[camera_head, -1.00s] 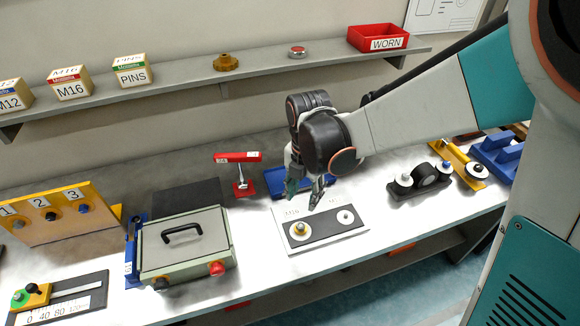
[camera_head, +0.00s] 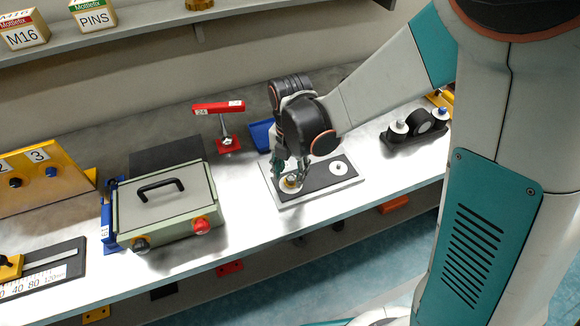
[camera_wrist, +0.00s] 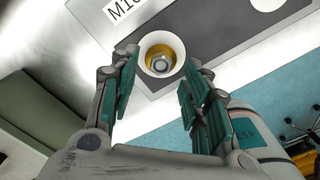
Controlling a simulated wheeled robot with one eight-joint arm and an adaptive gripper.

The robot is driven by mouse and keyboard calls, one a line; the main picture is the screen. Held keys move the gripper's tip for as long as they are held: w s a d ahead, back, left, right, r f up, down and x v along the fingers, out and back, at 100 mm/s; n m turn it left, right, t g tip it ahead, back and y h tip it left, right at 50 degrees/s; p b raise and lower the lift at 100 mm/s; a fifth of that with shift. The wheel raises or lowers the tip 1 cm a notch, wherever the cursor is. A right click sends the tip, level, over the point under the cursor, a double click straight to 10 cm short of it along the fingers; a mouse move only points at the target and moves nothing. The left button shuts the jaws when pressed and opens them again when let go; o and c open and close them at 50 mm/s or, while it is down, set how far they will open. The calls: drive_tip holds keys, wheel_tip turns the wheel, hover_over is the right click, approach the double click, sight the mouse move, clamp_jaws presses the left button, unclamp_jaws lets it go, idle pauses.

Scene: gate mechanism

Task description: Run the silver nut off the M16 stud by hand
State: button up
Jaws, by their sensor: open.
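The M16 stud station shows in the wrist view as a white round washer with a gold ring (camera_wrist: 152,48) inside it and a silver piece (camera_wrist: 159,64) at its centre. I cannot tell nut from stud end there. The station also shows in the head view (camera_head: 291,183), on the left of a dark strip on a white plate. My gripper (camera_head: 289,167) is just above it, pointing down. In the wrist view my gripper (camera_wrist: 160,60) is open, with one teal-padded finger on each side of the station. Contact with the nut cannot be made out.
A second white round station (camera_head: 337,168) sits on the same plate, to the right. A grey-green case (camera_head: 166,205) with a black handle stands to the left. A red-handled tool (camera_head: 218,108) stands behind. A black block with rollers (camera_head: 418,128) is at the right.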

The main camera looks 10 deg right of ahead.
drive_tip(key=shift+f+b, duration=0.35)
drive_tip(key=shift+f, duration=0.5)
drive_tip(key=c, duration=1)
clamp_jaws()
